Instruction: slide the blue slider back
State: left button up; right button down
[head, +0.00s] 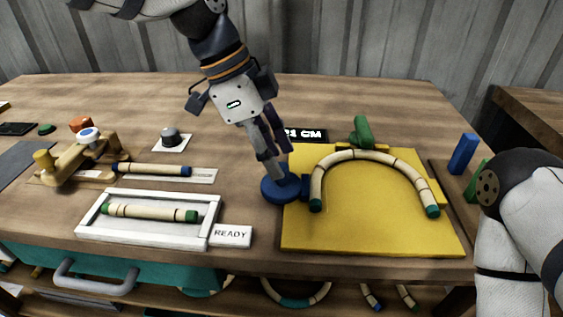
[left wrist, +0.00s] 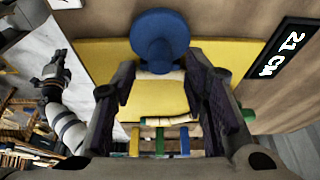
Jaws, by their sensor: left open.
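The blue slider (head: 280,188) has a round disc-shaped knob and sits at the left edge of the yellow board (head: 375,235). In the left wrist view the blue slider (left wrist: 160,38) lies ahead, between and just beyond my fingers.
A bent rattan arch (head: 372,155) lies on the board, with a green slider (head: 362,132) behind it. A "21 CM" display (head: 305,135) stands behind. A white tray (head: 150,240) with a rattan piece and a READY sign (head: 231,236) lie left. My right arm fills the right edge.

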aim_at(281, 165)
pick_arm(q)
jog(key=shift+x, duration=1.55)
jog(key=shift+c, duration=0.6)
